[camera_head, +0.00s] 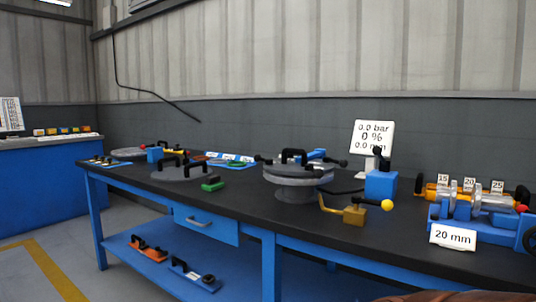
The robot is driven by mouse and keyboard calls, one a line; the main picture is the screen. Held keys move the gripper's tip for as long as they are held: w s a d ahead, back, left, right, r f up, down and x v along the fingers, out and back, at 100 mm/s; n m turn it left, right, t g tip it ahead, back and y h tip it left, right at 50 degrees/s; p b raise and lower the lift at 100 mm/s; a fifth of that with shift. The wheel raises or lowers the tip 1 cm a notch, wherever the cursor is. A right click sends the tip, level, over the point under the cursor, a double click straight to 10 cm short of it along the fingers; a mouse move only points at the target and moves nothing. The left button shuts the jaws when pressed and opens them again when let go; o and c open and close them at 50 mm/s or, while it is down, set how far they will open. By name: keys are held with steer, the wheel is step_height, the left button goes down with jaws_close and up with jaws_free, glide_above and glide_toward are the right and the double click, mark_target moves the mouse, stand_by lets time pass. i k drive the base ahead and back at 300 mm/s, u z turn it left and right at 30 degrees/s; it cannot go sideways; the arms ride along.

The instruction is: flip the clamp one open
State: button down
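The flanged shell (296,194) is a round grey metal body with a lid, standing on the dark workbench right of the middle. Several black-handled clamps sit around its rim: one sticks out to the left (263,160), one to the right (335,163). A black arched handle (293,156) stands on top. Which clamp is clamp one cannot be read, and I cannot tell whether each is open or closed. My gripper is not in view.
The workbench (235,201) also carries a brass block with a yellow-knobbed lever (355,214), a blue box (380,184), a gauge display (372,137) and a blue "20 mm" fixture (453,236). Floor is clear at left.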

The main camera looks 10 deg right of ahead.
mark_target(257, 157)
steer(key=u, duration=0.25)
steer(key=i, duration=1.15)
steer(key=u, duration=0.25)
